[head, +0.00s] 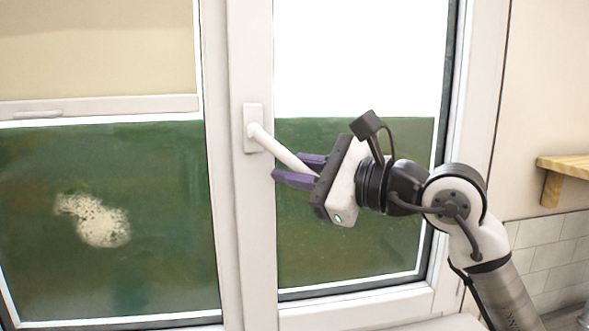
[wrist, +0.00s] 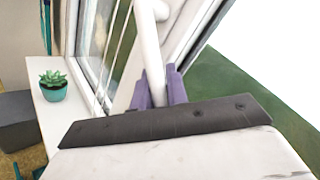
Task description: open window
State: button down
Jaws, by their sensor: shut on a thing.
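The window (head: 238,220) has a white frame with two panes. Its white handle (head: 278,150) is on the middle upright and slants down to the right, between upright and level. My gripper (head: 298,172) comes from the right, with its purple fingers closed around the handle's free end. In the wrist view, the handle (wrist: 150,55) runs down between the purple fingers (wrist: 160,92). The fingers hide the handle's tip. The right sash looks closed in its frame in the head view.
A blind (head: 95,50) covers the top of the left pane. A wooden shelf (head: 565,168) is on the wall at right. In the wrist view, a potted succulent (wrist: 53,86) stands on the white sill (wrist: 62,120) at left.

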aim_at(311, 138)
dwell(0.3)
jog(key=shift+w+d+r+n+g+h+p, duration=0.1)
jog(key=shift+d+r+n+g+h+p, duration=0.25)
jog(key=shift+r+n+h+p, duration=0.4)
jog(key=shift+w+d+r+n+g+h+p, duration=0.15)
jog(key=shift+d+r+n+h+p, duration=0.25)
jog(key=shift+r+n+h, duration=0.4)
jog(key=shift+d+r+n+g+h+p, duration=0.3)
jog(key=shift+d+r+n+h+p, duration=0.25)
jog(key=shift+h, duration=0.4)
jog(key=shift+a+r, duration=0.1)
jog(key=shift+a, duration=0.05)
jog(key=shift+s, duration=0.15)
jog(key=s+d+n+g, duration=0.1)
jog(key=s+d, duration=0.2)
jog(key=s, duration=0.3)
jog(key=s+d+n+g+y+b, duration=0.1)
jog(key=s+d, duration=0.3)
jog(key=s, duration=0.3)
jog(key=shift+d, duration=0.2)
